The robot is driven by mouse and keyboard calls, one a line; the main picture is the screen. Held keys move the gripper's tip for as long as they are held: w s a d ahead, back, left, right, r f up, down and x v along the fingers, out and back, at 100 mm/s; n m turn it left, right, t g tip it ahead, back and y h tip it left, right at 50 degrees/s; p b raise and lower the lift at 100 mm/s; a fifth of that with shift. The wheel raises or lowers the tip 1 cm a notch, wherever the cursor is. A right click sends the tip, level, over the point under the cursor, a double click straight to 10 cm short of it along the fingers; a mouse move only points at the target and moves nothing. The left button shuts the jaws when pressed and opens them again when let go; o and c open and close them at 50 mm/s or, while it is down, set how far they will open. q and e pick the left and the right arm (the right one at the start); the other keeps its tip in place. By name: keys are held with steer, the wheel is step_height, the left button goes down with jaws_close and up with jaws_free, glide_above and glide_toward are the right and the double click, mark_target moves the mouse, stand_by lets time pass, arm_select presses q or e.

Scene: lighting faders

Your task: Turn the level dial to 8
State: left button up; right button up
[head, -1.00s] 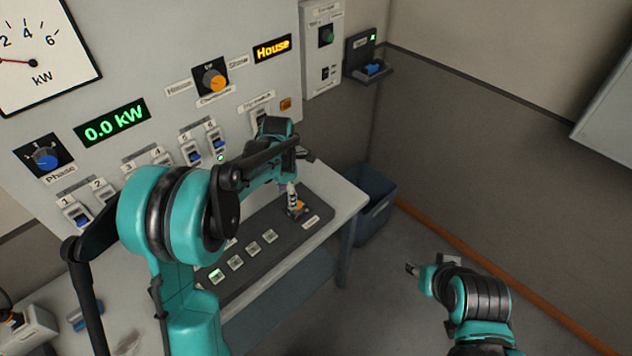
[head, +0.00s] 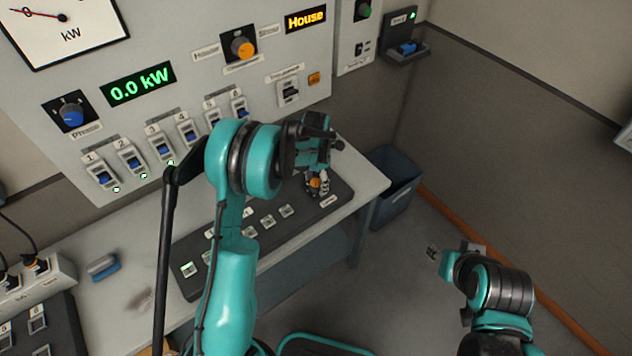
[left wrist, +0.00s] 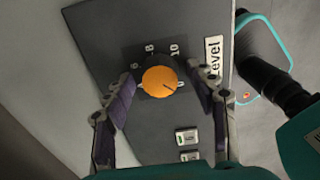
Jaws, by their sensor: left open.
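The level dial (left wrist: 160,81) is a black knob with an orange cap and a dark pointer line, in the left wrist view. The line slants toward the lower right. Printed marks 6, 8 and 10 show above the knob, and the Level label (left wrist: 214,58) is to its right. My left gripper (left wrist: 162,76) is open, with one finger on each side of the knob; contact cannot be told. In the head view the dial (head: 314,183) is partly hidden by my left gripper (head: 320,178). My right gripper (head: 434,251) is away from the desk, its jaws too small to read.
The dial sits on a dark desk console (head: 250,226) with several small buttons. Behind is a wall panel (head: 215,65) with switches, knobs and a 0.0 kW display (head: 138,84). A blue-grey bin (head: 396,190) stands right of the desk.

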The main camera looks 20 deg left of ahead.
arm_select(q)
steer(key=c, duration=1.2)
steer(key=shift+o, duration=0.2)
